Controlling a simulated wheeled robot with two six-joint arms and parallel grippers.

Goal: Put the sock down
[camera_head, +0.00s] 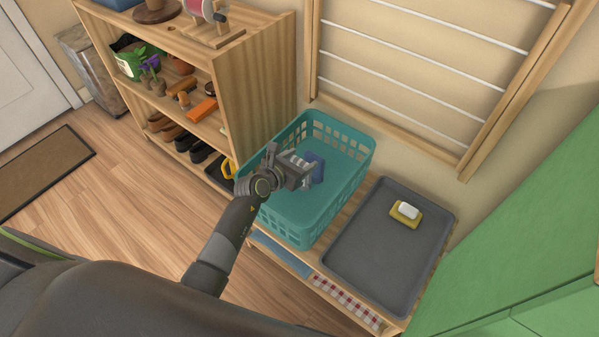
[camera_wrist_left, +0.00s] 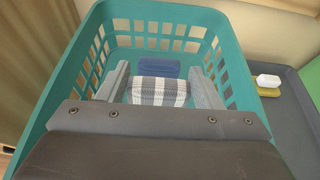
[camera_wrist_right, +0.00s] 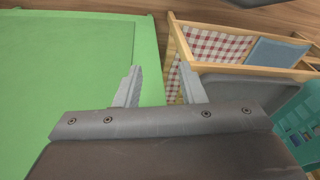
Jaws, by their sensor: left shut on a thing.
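A grey-and-white striped sock (camera_wrist_left: 160,92) is between the fingers of my left gripper (camera_wrist_left: 159,84) in the left wrist view. In the head view my left gripper (camera_head: 296,170) is over the teal laundry basket (camera_head: 312,210), shut on the sock. A dark blue folded item (camera_wrist_left: 158,68), perhaps another sock, lies just beyond the striped one; it also shows in the head view (camera_head: 317,167). My right gripper (camera_wrist_right: 160,88) is open and empty near the green surface; it is not seen in the head view.
A grey tray (camera_head: 375,250) with white soap (camera_head: 408,210) on a yellow sponge (camera_head: 405,219) sits right of the basket. A wooden shelf unit (camera_head: 255,75) with shoes and tools stands behind left. A green cabinet (camera_head: 520,230) is at right. A drying rack (camera_head: 420,60) is on the wall.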

